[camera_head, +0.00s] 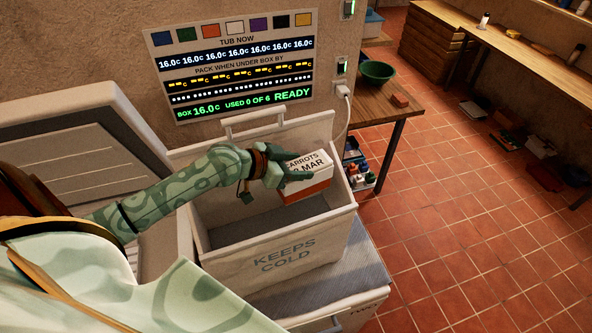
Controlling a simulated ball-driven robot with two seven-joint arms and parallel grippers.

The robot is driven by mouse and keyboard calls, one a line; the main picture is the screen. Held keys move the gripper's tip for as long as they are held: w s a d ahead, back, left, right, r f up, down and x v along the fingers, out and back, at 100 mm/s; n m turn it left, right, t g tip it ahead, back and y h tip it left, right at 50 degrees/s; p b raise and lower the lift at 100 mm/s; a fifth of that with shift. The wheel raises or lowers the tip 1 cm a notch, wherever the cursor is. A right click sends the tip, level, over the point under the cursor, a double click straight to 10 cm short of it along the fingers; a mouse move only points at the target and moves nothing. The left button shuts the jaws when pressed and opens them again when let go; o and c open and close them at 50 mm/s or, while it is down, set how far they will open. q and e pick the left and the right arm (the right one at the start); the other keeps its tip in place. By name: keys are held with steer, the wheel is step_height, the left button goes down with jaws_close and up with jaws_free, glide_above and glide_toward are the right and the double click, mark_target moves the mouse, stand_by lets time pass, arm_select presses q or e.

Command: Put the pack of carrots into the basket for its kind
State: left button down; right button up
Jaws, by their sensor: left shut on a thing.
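The pack of carrots (311,162) is a white and orange box with "CARROTS" and "MAR" printed on it. My left gripper (291,177) is shut on it and holds it tilted over the right part of an open white box (285,258) marked "KEEPS COLD". Whether the pack touches the box's inner wall I cannot tell. The visible floor inside the box looks empty. No basket that I can identify shows. My right gripper is not in view.
A display panel (237,66) on the wall reads "READY" and "USED 0 OF 6". An open lid (75,130) stands at left. A wooden table (385,105) with a green bowl (377,71) is behind at right.

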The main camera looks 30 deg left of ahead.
arm_select(q)
step_height(320, 180, up, 9)
stand_by(0.5)
steer(key=shift+f, duration=0.1)
stand_by(0.3)
